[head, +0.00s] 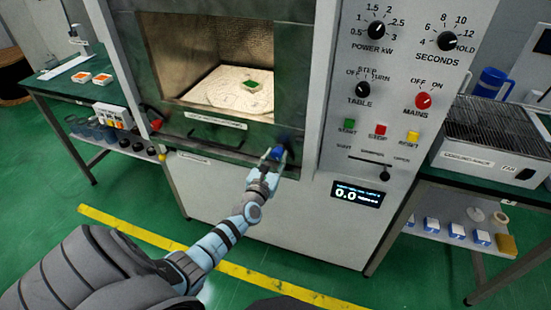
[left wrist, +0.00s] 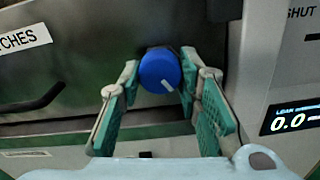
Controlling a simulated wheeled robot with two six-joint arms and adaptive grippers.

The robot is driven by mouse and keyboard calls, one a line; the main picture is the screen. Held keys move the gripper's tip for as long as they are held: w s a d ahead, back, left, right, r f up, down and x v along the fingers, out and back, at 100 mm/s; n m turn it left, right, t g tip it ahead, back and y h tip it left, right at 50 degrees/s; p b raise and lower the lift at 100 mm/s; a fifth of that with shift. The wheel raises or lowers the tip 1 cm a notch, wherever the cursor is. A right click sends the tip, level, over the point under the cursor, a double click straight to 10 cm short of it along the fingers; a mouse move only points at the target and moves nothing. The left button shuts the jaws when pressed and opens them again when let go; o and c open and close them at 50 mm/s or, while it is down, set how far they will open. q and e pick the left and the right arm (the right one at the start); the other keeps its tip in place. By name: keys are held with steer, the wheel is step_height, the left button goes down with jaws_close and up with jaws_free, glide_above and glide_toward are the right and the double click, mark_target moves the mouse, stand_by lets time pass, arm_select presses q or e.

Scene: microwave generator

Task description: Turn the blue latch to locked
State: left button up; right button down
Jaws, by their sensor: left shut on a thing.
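The blue latch (head: 278,152) is a round knob at the lower right of the microwave's dark green front. In the left wrist view the blue latch (left wrist: 159,69) faces me, and a short white mark on it points down and to the right. My left gripper (head: 272,160) is at the latch from below. In the left wrist view its green-padded fingers (left wrist: 160,82) are on either side of the knob and shut on it. My right gripper is not in view.
A red knob (head: 156,125) sits at the front's lower left. A green item (head: 252,85) lies inside the cavity. The control panel (head: 395,90) is to the right, with a display (head: 357,195) reading 0.0. Benches (head: 60,85) stand left and right.

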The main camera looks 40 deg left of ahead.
arm_select(q)
steer(key=shift+n, duration=0.3)
steer(key=n+b, duration=0.2)
steer(key=n, duration=0.1)
steer(key=shift+f, duration=0.15)
steer(key=n+b, duration=0.2)
steer(key=n, duration=0.3)
steer(key=shift+d, duration=0.1)
steer(key=n+b, duration=0.2)
steer(key=n, duration=0.3)
steer(key=shift+r+n+b, duration=0.2)
steer(key=shift+n+b, duration=0.55)
steer(key=shift+n, duration=1.35)
steer(key=o, duration=1.1)
steer(key=shift+o, duration=0.2)
